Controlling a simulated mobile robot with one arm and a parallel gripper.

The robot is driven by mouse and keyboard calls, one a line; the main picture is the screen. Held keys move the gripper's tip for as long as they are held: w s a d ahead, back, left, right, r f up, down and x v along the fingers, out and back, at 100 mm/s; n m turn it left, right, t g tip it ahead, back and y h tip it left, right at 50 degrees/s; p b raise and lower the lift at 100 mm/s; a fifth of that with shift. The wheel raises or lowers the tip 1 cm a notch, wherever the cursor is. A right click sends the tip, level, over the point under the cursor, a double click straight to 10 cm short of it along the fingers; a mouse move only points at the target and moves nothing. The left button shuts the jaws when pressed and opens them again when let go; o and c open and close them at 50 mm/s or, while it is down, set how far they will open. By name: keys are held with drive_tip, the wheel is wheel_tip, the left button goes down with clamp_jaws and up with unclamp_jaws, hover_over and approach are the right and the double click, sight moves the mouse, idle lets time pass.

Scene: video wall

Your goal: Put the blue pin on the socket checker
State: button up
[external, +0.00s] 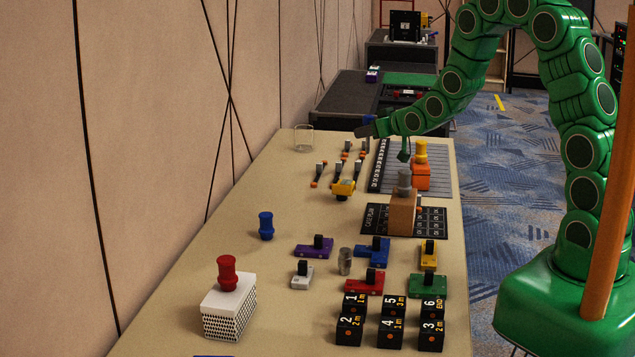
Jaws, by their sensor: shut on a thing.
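A blue pin (266,226) stands upright on the bare left part of the table, apart from my gripper. My gripper (367,130) is at the far end of the table, above its surface, pointing left. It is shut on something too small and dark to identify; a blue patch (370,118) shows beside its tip. I cannot tell for sure which thing is the socket checker. A red pin (227,273) stands on a white box with a dotted side (230,310). A grey pin (404,182) is on a brown box (402,215). A yellow pin (421,151) is on an orange block (421,177).
Several coloured blocks with black knobs, such as a purple one (313,250), and black numbered cubes (391,325) fill the near right. A clear cup (303,138) is at the far left corner. A wall (150,150) borders the left. Table around the blue pin is clear.

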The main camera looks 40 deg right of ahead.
drive_tip(key=shift+w+a+f, duration=0.1)
drive_tip(key=shift+w+f, duration=1.3)
drive_tip(key=shift+w, duration=0.25)
drive_tip(key=shift+w+a+f, duration=0.1)
drive_tip(key=shift+w+f, duration=1.25)
drive_tip(key=shift+w, duration=0.35)
drive_tip(key=shift+w+f, duration=1.4)
drive_tip(key=shift+w, duration=0.25)
drive_tip(key=shift+f, duration=1.4)
drive_tip(key=shift+f, duration=0.15)
drive_tip(key=o, duration=1.1)
